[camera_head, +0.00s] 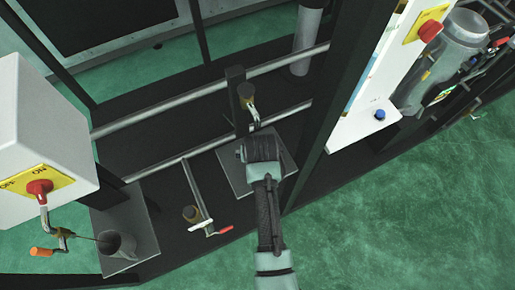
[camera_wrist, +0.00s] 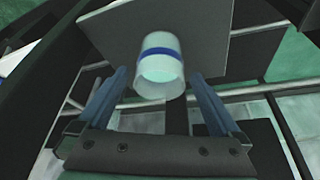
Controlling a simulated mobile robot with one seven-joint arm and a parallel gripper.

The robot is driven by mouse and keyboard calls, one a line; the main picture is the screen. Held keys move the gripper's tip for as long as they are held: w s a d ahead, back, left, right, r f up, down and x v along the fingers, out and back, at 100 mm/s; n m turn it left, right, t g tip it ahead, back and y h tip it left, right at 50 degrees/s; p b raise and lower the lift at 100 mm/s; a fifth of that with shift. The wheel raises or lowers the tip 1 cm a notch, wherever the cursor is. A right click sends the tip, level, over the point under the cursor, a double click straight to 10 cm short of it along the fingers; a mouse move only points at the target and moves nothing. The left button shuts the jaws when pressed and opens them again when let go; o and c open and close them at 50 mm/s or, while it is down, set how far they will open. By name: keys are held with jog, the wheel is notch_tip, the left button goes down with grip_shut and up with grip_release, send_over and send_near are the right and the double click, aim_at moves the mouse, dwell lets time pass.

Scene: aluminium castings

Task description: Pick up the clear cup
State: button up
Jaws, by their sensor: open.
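The clear cup (camera_wrist: 160,76), translucent with a blue band, stands on a grey plate (camera_wrist: 105,25) in the wrist view. My gripper (camera_wrist: 158,77) is open, with one finger on each side of the cup. Gaps show between the fingers and the cup, so it is not gripped. In the head view my gripper (camera_head: 260,148) is over the grey plate (camera_head: 233,178) at the middle of the dark bench, and the cup is hidden behind it.
A dark upright post (camera_head: 237,100) with a clamp stands just behind my gripper. A grey pot (camera_head: 117,245) stands on another plate at lower left. A white box with a red button (camera_head: 40,188) is at far left.

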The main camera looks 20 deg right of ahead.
jog(key=shift+x, duration=1.2)
grip_shut()
jog(key=shift+r, duration=0.2)
